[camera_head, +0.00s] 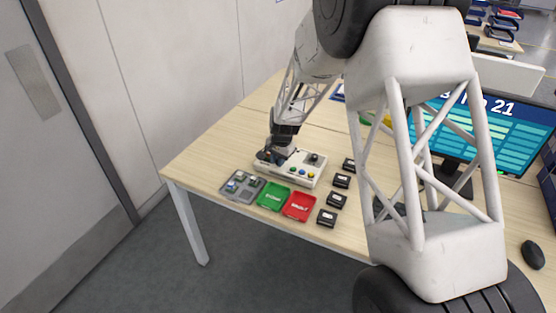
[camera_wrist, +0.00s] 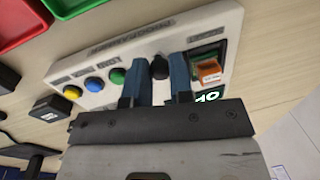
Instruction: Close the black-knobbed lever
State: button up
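The black knob (camera_wrist: 159,67) of the lever shows between the two blue fingertips of my gripper (camera_wrist: 157,82) in the wrist view. The lever's lower part is hidden by the gripper. The white control panel (camera_head: 307,182) lies on the table in the head view, with my gripper (camera_head: 277,154) at its left end.
Grey (camera_head: 227,194), green (camera_head: 272,197) and red (camera_head: 299,206) trays lie in front. Several black boxes (camera_head: 337,200) stand right. A monitor (camera_head: 500,135) is further right.

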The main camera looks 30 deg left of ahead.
aim_at(288, 164)
grip_shut()
jog(key=shift+d+n, duration=0.1)
jog(key=shift+n, duration=0.2)
jog(key=shift+w+d+n, duration=0.2)
jog(key=shift+d+n, duration=0.15)
jog(key=shift+n, duration=0.75)
jog(key=n, duration=0.2)
jog(key=w+d+n+g, duration=0.1)
jog(key=n, duration=0.1)
jog(key=shift+w+d, duration=0.1)
jog(key=shift+w, duration=0.05)
jog(key=n, duration=0.1)
jog(key=w+n, duration=0.1)
jog(key=n, duration=0.2)
jog(key=shift+w+d+h, duration=0.15)
jog(key=shift+d+h, duration=0.1)
jog(key=shift+h, duration=0.05)
jog(key=shift+w+d+n+g, duration=0.15)
jog(key=shift+w+n, duration=0.2)
jog(key=shift+n, duration=0.5)
jog(key=shift+w+a+n+g, duration=0.15)
jog(key=shift+w+n, duration=0.15)
jog(key=shift+n, duration=0.55)
jog(key=shift+d, duration=0.1)
